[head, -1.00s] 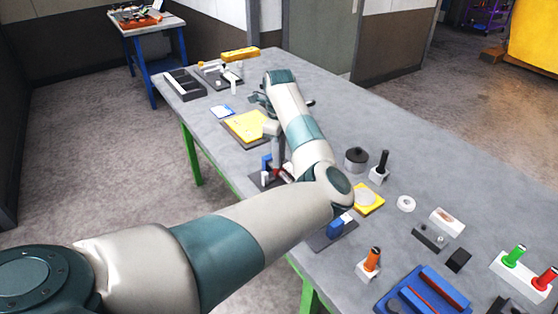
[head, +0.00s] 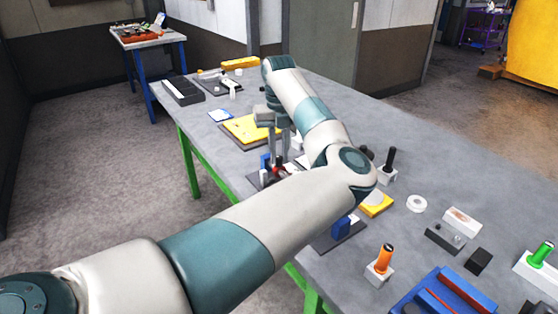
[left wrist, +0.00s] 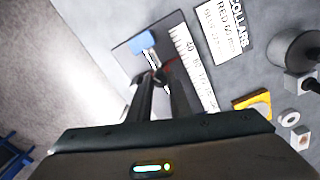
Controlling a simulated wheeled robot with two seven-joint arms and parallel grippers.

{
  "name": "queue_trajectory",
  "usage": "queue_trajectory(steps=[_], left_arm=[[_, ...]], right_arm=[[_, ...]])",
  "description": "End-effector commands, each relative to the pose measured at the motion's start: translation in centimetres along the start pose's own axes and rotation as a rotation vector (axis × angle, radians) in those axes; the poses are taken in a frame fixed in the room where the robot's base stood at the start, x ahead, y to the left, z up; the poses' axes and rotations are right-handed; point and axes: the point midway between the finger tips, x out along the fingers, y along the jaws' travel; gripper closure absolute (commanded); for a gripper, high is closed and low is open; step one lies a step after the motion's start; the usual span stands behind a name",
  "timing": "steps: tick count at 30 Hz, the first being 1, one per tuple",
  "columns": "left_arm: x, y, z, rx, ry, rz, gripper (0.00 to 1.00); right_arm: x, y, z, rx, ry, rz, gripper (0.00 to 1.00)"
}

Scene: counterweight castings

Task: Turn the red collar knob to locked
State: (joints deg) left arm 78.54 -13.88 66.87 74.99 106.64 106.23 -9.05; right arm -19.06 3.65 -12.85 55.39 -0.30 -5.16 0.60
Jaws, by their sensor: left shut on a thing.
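The red collar knob (head: 276,171) shows as a small red patch low between the fingers of my left gripper (head: 278,163), on a small dark-based fixture with a blue block (head: 264,161). In the left wrist view my left gripper (left wrist: 160,80) points down at the same fixture, its fingers close together around a small part. A sliver of red (left wrist: 170,65) shows beside the fingertips, and most of the knob is hidden by them. The left gripper is shut on the knob. I cannot read the knob's angle. My right gripper is in neither view.
A printed placard (left wrist: 227,28) about collars and a white lettered strip (left wrist: 193,68) lie beside the fixture. A yellow panel (head: 243,129) is behind it. A second blue block (head: 341,229) and an orange-handled part (head: 385,259) stand nearer along the table edge.

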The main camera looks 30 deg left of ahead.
Motion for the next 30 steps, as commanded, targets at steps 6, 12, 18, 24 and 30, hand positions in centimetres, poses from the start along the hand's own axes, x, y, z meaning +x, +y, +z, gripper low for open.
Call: queue_trajectory(steps=[6,12,18,24,30], left_arm=[[0.2,-0.1,0.0,0.197,-0.002,-0.001,1.00],[0.1,-0.1,0.0,0.337,-0.001,-0.002,1.00],[0.0,-0.1,0.0,0.420,0.000,0.000,1.00],[-0.1,-0.1,0.0,0.450,0.000,-0.001,1.00],[-0.1,-0.1,0.0,0.452,0.000,-0.001,1.00]], right_arm=[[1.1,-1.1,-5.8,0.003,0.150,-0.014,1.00],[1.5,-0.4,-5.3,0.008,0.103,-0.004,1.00],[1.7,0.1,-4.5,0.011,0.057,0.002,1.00],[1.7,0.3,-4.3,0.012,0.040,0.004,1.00],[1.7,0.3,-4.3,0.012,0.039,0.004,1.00]])
